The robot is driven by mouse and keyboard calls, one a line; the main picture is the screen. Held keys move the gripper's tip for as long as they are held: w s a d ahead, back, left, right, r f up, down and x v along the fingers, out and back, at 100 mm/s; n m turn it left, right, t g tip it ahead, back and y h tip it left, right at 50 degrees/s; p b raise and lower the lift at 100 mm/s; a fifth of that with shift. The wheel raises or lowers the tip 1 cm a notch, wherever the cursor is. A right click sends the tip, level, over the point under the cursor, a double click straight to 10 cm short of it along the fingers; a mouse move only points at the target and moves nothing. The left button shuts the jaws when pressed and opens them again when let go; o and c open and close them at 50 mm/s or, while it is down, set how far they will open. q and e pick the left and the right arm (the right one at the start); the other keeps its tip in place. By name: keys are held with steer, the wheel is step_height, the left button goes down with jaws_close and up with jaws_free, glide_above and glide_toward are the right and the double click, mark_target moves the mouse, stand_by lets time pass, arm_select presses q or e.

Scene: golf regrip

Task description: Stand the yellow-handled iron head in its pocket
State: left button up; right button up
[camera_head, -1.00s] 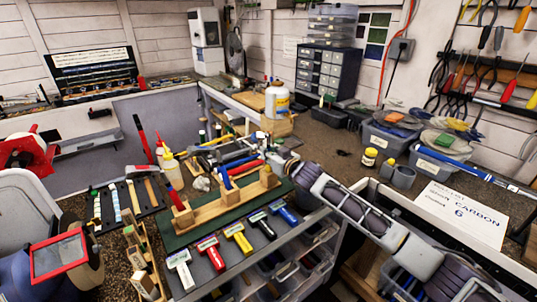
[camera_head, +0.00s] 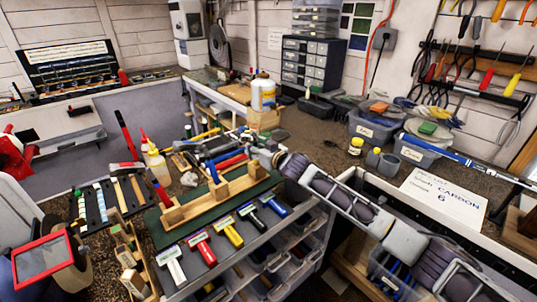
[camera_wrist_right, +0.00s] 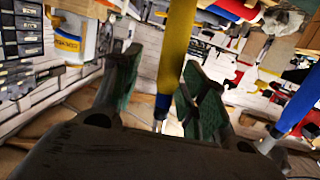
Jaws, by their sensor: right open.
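A yellow T-shaped piece with a pale head (camera_head: 232,234) lies at the front of the bench among similar white, red, black and blue ones. My right gripper (camera_head: 257,148) is behind the wooden rack (camera_head: 200,206); its fingers are small and partly hidden in the head view. In the right wrist view the right gripper (camera_wrist_right: 163,85) is open. A yellow handle with a blue collar (camera_wrist_right: 176,45) runs between the fingers, with a metal shaft below. I cannot tell whether it touches them, or whether it is the same yellow piece. My left gripper is not in view.
A blue handle (camera_wrist_right: 300,98) shows close by on the right in the right wrist view. Red and blue sticks stand tilted at the wooden rack. A white bottle (camera_head: 263,96) stands behind the gripper. Tubs (camera_head: 374,130) and a paper sign (camera_head: 444,197) are to the right.

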steer(key=v, duration=1.1)
steer(key=shift+s+d, duration=0.25)
steer(key=shift+r, duration=0.1)
stand_by(0.5)
steer(key=shift+s+d, duration=0.15)
steer(key=shift+s, duration=0.1)
steer(key=p+v, duration=0.2)
steer(key=v, duration=0.6)
stand_by(2.2)
steer(key=shift+s+d, duration=0.15)
steer(key=shift+s, duration=0.05)
stand_by(0.5)
